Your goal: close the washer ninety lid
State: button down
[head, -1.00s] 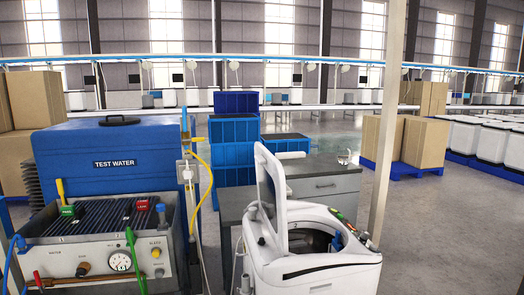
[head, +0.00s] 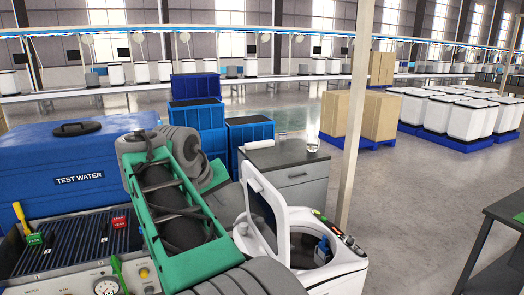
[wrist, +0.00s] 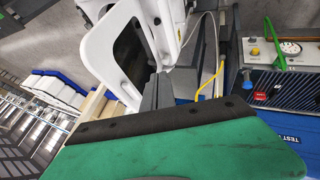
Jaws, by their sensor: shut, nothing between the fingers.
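The white top-loading washer (head: 338,268) stands at lower centre-right in the head view. Its white-framed lid (head: 265,208) with a window stands open, tilted up at the left of the dark tub opening. In the wrist view, which is turned around, the lid (wrist: 98,50) shows at upper left, beside the washer body (wrist: 180,15). In the head view my green and grey arm reaches across, left of the lid; the gripper end is not clear there.
A grey cabinet (head: 300,180) and blue crates (head: 200,115) stand behind the washer. A pole (head: 352,110) rises beside it. A dark table (head: 505,215) is at right; open floor lies between.

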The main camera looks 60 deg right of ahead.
jog(key=s+d+r+m+g+p, duration=0.1)
jog(key=s+d+r, duration=0.25)
jog(key=r, duration=0.35)
send_near(268, 193)
notch_tip(268, 193, down, 4)
jog(key=d, duration=0.1)
jog(key=shift+w+d+m+h, duration=0.15)
jog(key=shift+d+m+h, duration=0.15)
jog(key=shift+d, duration=0.3)
jog(key=shift+d, duration=0.1)
